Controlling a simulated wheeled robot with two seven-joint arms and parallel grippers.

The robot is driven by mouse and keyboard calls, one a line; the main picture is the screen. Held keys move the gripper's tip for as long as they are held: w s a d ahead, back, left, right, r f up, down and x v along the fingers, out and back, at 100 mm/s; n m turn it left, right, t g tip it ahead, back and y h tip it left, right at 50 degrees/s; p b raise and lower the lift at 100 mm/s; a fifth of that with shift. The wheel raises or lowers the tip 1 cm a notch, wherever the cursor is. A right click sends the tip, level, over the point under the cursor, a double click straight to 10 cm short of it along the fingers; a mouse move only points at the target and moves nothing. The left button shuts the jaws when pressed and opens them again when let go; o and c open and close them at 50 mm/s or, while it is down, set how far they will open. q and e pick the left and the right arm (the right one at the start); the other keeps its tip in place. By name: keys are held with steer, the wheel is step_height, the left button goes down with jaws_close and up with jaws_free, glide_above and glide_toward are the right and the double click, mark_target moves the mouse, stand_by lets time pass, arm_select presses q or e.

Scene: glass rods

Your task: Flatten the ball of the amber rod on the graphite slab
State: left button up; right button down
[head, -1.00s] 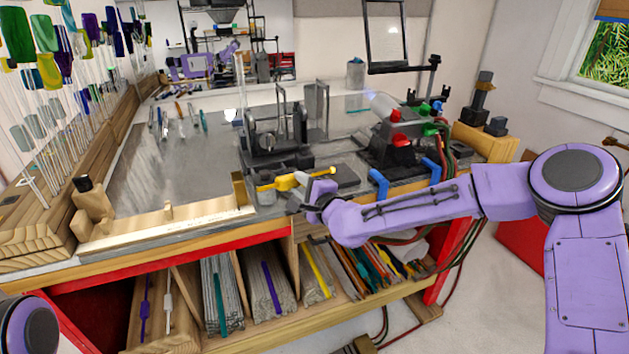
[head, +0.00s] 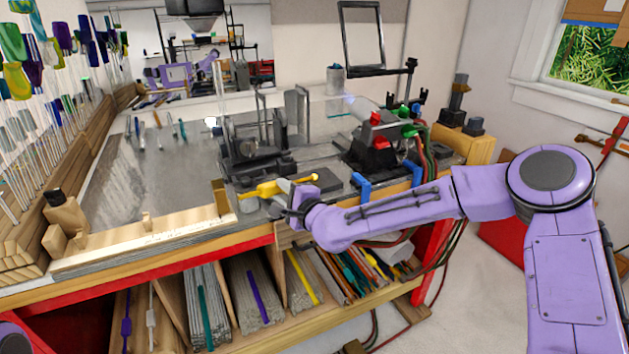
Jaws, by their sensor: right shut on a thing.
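My right gripper (head: 294,195) is at the front edge of the bench, to the right of the wooden rail. It is shut on a slim yellow rod-like piece (head: 262,190), which looks like the amber rod. A dark flat block (head: 325,180), which looks like the graphite slab, lies on the bench just right of the gripper. I cannot tell whether the rod touches it. My left gripper is out of view; only a bit of my left arm shows at the lower left corner.
A torch (head: 359,105) with red and green knobs stands behind the slab to the right. Blue rests (head: 361,186) are at the bench edge. A dark metal fixture (head: 255,145) stands behind the gripper. The grey bench top (head: 140,190) at left is mostly clear.

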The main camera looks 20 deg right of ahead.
steer(key=shift+f, duration=0.1)
steer(key=shift+f, duration=0.1)
stand_by(0.3)
step_height(320, 180, up, 7)
steer(key=p, duration=0.5)
